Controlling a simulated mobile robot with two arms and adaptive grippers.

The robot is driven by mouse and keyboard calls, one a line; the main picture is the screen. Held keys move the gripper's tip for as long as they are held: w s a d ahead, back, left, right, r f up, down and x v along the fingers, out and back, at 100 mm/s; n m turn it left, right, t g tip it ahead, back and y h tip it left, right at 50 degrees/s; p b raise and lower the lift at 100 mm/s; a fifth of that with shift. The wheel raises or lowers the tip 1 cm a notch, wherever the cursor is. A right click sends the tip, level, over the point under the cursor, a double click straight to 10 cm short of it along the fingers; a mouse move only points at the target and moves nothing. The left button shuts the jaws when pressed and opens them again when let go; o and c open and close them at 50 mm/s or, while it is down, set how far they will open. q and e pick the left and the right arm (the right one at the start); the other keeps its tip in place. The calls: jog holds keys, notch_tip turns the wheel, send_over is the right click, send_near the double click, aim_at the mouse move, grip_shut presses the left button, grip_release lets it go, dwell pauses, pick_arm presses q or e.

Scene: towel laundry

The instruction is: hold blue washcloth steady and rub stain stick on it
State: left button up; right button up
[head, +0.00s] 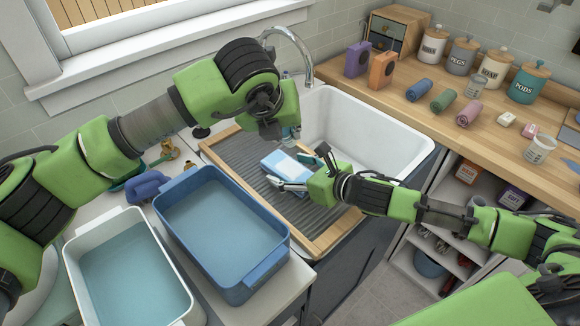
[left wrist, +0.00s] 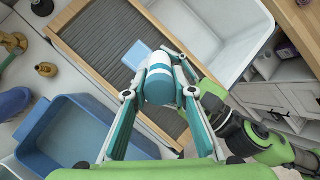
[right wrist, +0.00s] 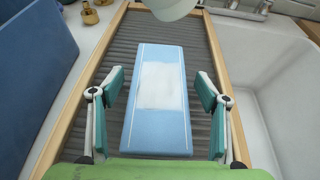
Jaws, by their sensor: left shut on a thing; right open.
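The blue washcloth (head: 280,165) lies flat and folded on the ribbed washboard (right wrist: 85,115) beside the sink. A whitish patch covers its upper middle in the right wrist view (right wrist: 162,130). My left gripper (left wrist: 160,90) is shut on the teal and white stain stick (left wrist: 159,72). In the left wrist view the stick hides part of the cloth (left wrist: 137,56). A pale rounded end (right wrist: 170,8) shows above the cloth's far edge in the right wrist view; I cannot tell whether it touches. My right gripper (right wrist: 160,90) is open, its fingers on either side of the cloth.
The white sink basin (head: 365,125) is right of the board. A blue tub (head: 275,262) and a white tub (head: 75,262) of water stand at the front left. Rolled cloths (head: 443,100), boxes (head: 382,70) and jars (head: 462,55) line the right counter. A faucet (head: 300,50) rises behind.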

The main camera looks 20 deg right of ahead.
jog(key=v, duration=1)
jog(key=shift+s+d+f, duration=0.1)
jog(key=shift+d+f, duration=0.05)
jog(key=shift+d, duration=0.05)
jog(key=shift+v, duration=0.8)
